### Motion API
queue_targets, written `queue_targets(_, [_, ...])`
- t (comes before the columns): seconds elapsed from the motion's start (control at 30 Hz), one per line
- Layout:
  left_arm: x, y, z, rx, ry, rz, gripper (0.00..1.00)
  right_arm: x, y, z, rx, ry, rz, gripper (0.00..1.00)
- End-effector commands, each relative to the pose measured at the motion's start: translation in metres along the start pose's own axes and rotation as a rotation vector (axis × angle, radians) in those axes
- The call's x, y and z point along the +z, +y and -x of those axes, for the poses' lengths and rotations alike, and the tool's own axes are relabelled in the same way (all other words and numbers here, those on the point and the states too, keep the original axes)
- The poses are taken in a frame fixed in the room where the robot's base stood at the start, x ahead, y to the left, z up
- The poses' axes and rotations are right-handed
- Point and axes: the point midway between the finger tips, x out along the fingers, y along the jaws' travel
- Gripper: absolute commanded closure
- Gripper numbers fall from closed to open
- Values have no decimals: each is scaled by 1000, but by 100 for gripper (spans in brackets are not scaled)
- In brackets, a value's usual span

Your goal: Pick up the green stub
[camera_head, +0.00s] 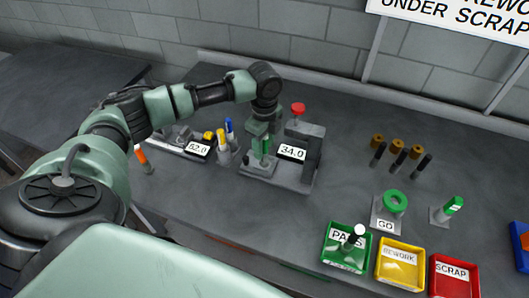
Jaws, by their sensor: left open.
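My left gripper (264,140) points down over a grey press-like station with a 34.0 display (292,153). A small upright green stub (265,147) stands at the left of that station, at the gripper's fingers, which are open around or just beside it. The arm and fingers partly hide the stub, and I cannot tell whether they touch it. My right gripper is not in view.
A red knob (298,108) tops the station. A 62.0 display (198,149) and several coloured pieces stand left. Right are black pins with brass pieces (397,145), a green GO ring (395,202), a green-topped gauge (454,205), and PASS (335,262), REWORK (400,279) and SCRAP (455,288) trays.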

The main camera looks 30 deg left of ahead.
Motion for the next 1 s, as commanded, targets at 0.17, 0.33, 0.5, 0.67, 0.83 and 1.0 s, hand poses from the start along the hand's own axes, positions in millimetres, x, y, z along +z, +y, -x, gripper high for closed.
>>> queue_targets(0.17, [0,0,0,0,0,-1,85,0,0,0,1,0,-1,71])
queue_targets(0.33, [0,0,0,0,0,-1,100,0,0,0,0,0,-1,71])
queue_targets(0.5, [0,0,1,-1,1,-1,100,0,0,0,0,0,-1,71])
queue_targets(0.67, [0,-1,5,-2,1,0,100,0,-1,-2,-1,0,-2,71])
queue_targets(0.83, [0,-2,21,-4,2,-1,100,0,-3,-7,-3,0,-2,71])
queue_targets(1.0, [0,-2,56,-8,2,-1,100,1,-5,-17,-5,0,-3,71])
